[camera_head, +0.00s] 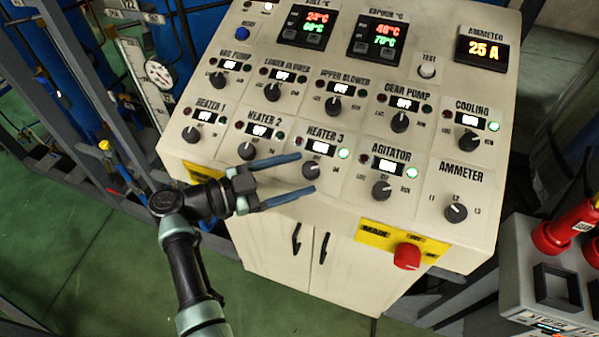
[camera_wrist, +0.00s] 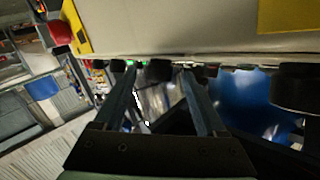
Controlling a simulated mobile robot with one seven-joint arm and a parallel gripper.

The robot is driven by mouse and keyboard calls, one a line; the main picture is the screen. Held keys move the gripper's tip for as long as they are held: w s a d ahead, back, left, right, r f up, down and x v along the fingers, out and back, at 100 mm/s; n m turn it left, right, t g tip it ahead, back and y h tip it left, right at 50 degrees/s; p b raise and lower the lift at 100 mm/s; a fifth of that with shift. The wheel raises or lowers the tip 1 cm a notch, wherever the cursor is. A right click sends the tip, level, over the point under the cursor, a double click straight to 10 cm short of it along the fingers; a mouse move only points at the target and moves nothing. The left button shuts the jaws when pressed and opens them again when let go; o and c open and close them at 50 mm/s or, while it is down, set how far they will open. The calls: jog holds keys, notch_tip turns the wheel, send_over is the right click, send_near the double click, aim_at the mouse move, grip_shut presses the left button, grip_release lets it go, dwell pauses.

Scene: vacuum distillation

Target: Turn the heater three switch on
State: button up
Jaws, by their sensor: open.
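The heater three switch is a dark round knob (camera_head: 311,170) under the "HEATER 3" label on the sloping cream control panel. Its small display (camera_head: 320,147) is lit and appears to read ON. The green lamp (camera_head: 344,153) beside that display is lit. My gripper (camera_head: 306,173) is open, with one blue finger on each side of the heater three knob. In the wrist view, a dark knob (camera_wrist: 158,71) shows between the tips of the two fingers of my gripper (camera_wrist: 160,72). I cannot tell whether either finger touches it.
The heater two knob (camera_head: 247,151) is just left of the upper finger, with its display reading OFF. The agitator knob (camera_head: 381,191) is to the right. A red button (camera_head: 407,256) sits on a yellow plate below. Green floor (camera_head: 60,250) is open at left.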

jog(key=b+v, duration=0.4)
jog(key=v, duration=0.7)
jog(key=shift+s+a, duration=0.25)
jog(key=shift+a, duration=0.05)
jog(key=shift+w+r, duration=0.1)
jog(key=shift+r, duration=0.1)
